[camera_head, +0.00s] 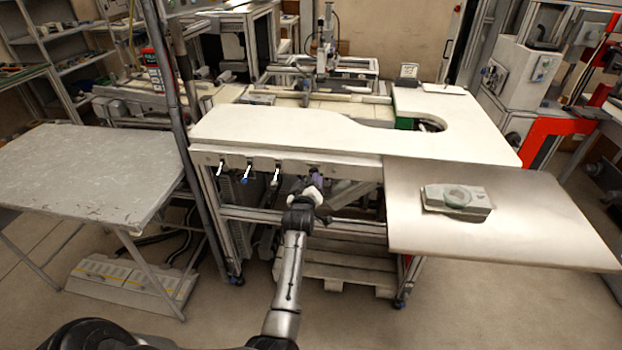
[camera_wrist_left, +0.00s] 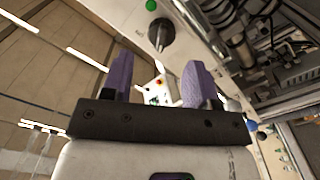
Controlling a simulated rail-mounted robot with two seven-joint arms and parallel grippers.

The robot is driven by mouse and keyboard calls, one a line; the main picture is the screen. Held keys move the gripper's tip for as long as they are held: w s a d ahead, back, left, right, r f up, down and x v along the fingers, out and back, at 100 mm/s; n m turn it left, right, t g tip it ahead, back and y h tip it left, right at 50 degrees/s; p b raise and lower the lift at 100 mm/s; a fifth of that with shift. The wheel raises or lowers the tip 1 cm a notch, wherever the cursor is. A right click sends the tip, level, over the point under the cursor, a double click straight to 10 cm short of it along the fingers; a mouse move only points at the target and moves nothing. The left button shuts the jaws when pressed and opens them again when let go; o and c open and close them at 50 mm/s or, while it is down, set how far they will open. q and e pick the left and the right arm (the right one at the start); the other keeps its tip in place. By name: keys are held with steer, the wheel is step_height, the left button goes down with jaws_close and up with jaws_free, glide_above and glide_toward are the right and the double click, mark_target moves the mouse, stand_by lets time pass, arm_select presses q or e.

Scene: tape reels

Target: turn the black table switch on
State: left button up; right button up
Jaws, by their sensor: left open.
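A black rotary switch (camera_wrist_left: 160,32) with a green lamp (camera_wrist_left: 151,5) beside it sits on a pale panel at the top of the left wrist view. My left gripper (camera_wrist_left: 158,78) has two purple fingers spread apart with nothing between them. The switch lies beyond the fingertips, and they appear clear of it. In the head view my left gripper (camera_head: 318,178) is at the front edge of the white worktable (camera_head: 270,125), below its top. The switch cannot be made out there; the gripper may hide it. My right gripper is not in view.
Small fittings (camera_head: 246,173) line the table's front rail to the left of the gripper. A metal side plate (camera_head: 540,215) at right carries a grey-green device (camera_head: 457,198). A grey table (camera_head: 90,170) stands at left, with a dark upright post (camera_head: 178,100) beside it.

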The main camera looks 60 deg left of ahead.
mark_target(311, 174)
arm_select(q)
steer(key=shift+b+x, duration=0.45)
steer(key=shift+x, duration=1.7)
